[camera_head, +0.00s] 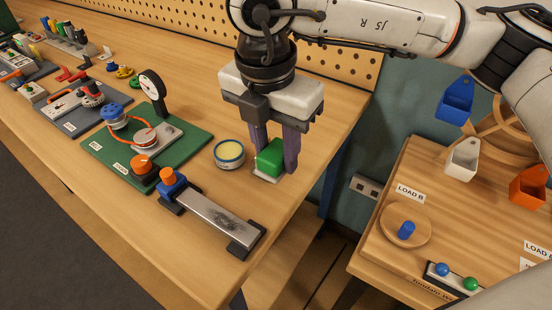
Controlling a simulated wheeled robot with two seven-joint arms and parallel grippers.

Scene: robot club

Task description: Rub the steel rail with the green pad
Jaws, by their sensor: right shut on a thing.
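The green pad (269,157) is between the fingers of my right gripper (273,160), which is shut on it. A pale layer shows at the pad's lower edge, at or just above the bench top; I cannot tell whether it touches. The steel rail (218,217) lies to the left of and nearer than the gripper. It is a flat grey bar with dark smudges toward its near end, held between dark end blocks. A blue and orange knob (172,183) sits at its far end. My left gripper is not in view.
A round tin (229,154) with a yellowish top stands just left of the gripper. A green board (190,150) with a gauge (152,88) lies further left. A pegboard (340,62) runs behind the bench. A lower wooden table (390,263) stands at right, past a gap.

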